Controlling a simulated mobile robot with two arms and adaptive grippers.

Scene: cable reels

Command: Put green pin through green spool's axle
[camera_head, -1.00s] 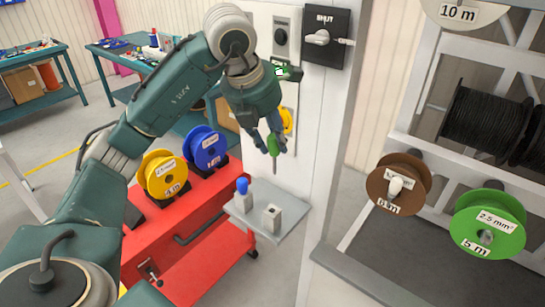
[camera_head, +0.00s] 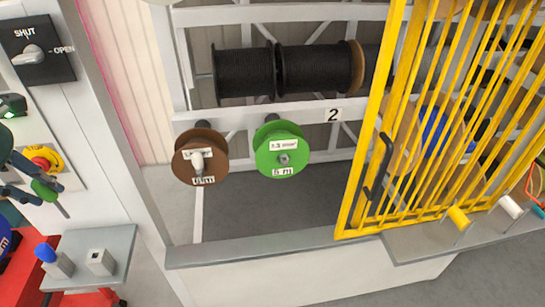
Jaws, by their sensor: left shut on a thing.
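My left gripper (camera_head: 22,184) is at the left edge of the head view, partly cut off. It is shut on the green pin (camera_head: 46,190), whose thin grey shank points down and to the right. The green spool (camera_head: 270,162) hangs on the rack right of the middle, well to the right of the gripper. A grey axle end (camera_head: 284,158) shows at its centre, with no green pin in it. Its lower label reads "5 m". My right gripper is not in view.
A yellow barred gate (camera_head: 425,120) stands to the right. A small grey shelf (camera_head: 118,243) holds a blue-topped pin (camera_head: 45,252) in a block and an empty-looking block (camera_head: 100,262).

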